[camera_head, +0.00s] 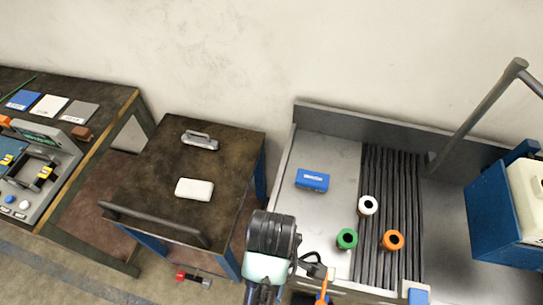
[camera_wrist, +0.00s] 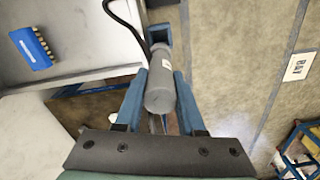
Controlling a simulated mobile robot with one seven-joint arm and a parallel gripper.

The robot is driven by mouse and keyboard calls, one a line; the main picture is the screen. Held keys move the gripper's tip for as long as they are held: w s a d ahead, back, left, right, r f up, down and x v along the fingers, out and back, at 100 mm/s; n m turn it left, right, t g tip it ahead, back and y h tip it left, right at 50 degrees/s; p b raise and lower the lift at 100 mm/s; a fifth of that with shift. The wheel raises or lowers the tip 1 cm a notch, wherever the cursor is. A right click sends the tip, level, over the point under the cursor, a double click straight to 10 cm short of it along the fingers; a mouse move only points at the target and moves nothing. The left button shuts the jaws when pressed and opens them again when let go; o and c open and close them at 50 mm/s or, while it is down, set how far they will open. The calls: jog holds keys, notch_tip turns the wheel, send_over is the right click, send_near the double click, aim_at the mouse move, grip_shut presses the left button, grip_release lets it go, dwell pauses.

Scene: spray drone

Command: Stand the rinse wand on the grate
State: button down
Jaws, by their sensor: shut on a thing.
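In the wrist view my gripper (camera_wrist: 160,88) is shut on the rinse wand (camera_wrist: 160,95), a dark grey cylinder with a small white label. The wand is held over the floor, beside the bench. In the head view the grate (camera_head: 375,165) is a panel of dark parallel bars set in the grey bench, right of my arm. My fingertips and the wand cannot be made out clearly there.
A white-topped cylinder (camera_head: 368,205) and an orange one (camera_head: 393,240) stand on the grate; a green one (camera_head: 347,239) stands at its left edge. A blue box (camera_head: 312,180) lies left of the grate. A grey pipe (camera_head: 480,110) rises at the right. The grate's far part is clear.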

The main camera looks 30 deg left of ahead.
jog(key=w+b, duration=0.3)
jog(key=w, duration=1.4)
jog(key=shift+a, duration=0.4)
jog(key=shift+r, duration=0.2)
jog(key=shift+f, duration=0.1)
jog(key=shift+p, duration=0.3)
